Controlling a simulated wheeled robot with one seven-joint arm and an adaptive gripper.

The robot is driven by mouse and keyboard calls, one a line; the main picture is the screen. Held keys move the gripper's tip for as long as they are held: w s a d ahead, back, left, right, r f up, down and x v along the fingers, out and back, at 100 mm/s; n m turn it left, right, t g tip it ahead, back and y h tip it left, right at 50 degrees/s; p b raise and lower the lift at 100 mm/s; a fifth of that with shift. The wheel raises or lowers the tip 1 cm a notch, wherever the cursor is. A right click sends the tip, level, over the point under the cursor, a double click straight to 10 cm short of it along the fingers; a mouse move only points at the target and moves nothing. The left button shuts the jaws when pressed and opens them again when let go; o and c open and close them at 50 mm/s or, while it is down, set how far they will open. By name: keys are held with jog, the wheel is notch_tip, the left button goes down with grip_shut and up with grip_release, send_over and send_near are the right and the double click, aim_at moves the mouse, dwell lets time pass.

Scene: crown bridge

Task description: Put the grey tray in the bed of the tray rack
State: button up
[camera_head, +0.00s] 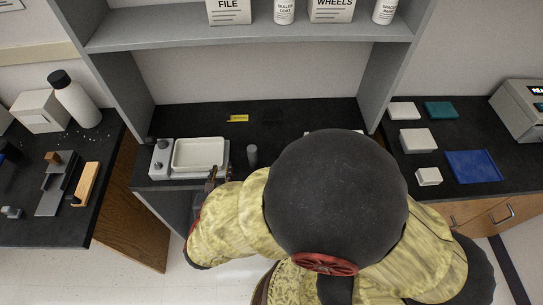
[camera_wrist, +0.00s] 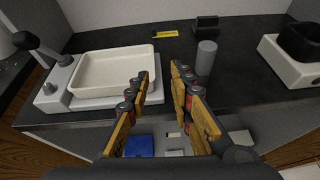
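A shallow off-white tray (camera_head: 199,154) with a raised rim sits on a pale grey base (camera_head: 160,160) on the black counter. In the wrist view the tray (camera_wrist: 112,72) and the base (camera_wrist: 52,100) are at left. The base has a dark knob and post at its left end. I cannot tell whether this is the grey tray or whether the base is the tray rack; no other tray looks clearly grey. My gripper (camera_wrist: 161,75) is open and empty, right of the tray near the counter's front edge. In the head view my arm hides much of it.
A grey cylinder (camera_wrist: 206,57) stands upright just beyond my right finger. A pale device with a black top (camera_wrist: 300,50) is further right. A yellow label (camera_head: 238,118) lies at the back. A grey shelf (camera_head: 250,33) overhangs the counter. A blue item (camera_wrist: 139,145) shows below the edge.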

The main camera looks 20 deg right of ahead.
jog(key=s+d+r+m+g+h, duration=0.1)
jog(key=s+d+r+m+g, duration=0.35)
jog(key=d+m, duration=0.45)
jog(key=s+d+r+m+g+h, duration=0.1)
jog(key=s+d+r+m+g, duration=0.3)
jog(key=d+m, duration=0.5)
jog(key=s+a+r+m+t+y, duration=0.1)
jog(key=s+a+r+m+y, duration=0.2)
jog(key=s+r+m+y, duration=0.3)
notch_tip(320, 180, up, 5)
jog(key=m+y, duration=0.1)
jog(key=m, duration=0.6)
jog(key=shift+t, duration=0.35)
